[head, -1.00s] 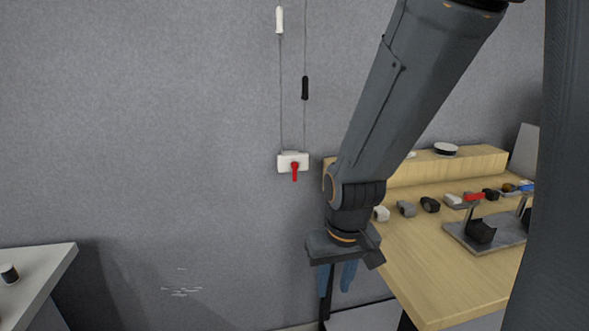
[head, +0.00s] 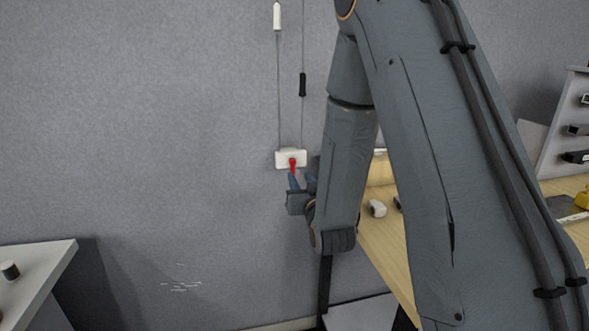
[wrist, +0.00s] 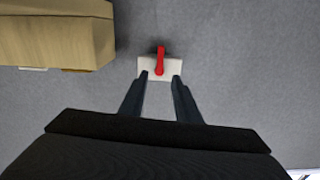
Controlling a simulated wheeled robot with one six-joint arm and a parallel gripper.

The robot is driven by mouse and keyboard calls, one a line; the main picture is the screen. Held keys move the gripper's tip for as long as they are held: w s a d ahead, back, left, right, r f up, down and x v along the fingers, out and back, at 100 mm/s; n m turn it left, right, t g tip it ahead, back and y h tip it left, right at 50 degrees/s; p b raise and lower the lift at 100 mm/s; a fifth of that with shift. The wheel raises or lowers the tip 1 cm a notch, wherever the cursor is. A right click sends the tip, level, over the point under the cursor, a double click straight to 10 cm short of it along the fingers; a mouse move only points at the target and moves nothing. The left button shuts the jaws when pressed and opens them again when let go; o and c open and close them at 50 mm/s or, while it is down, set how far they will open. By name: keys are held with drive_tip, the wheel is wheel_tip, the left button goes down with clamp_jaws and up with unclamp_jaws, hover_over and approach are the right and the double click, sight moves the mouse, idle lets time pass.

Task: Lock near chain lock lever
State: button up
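The chain lock is a white box (head: 283,160) on the grey wall with a red lever (head: 293,164) that hangs down in the head view. Two cords run up from the box. In the wrist view the red lever (wrist: 160,60) stands out in front of the white box (wrist: 149,66). My gripper (head: 301,180) is just below the box in the head view. In the wrist view my gripper (wrist: 160,75) is open, with one finger on each side of the lever's line. The lever's end lies between the fingertips in the picture; I cannot tell whether they touch it.
A white handle (head: 277,16) and a black grip (head: 302,85) hang on the cords above. A wooden table (head: 385,245) stands to the right, and a wooden block (wrist: 60,40) shows in the wrist view. A white table (head: 40,270) is at lower left. The wall left of the lock is clear.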

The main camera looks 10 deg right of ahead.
sight(293, 166)
drive_tip(key=shift+w+p, duration=0.7)
drive_tip(key=shift+w, duration=3.2)
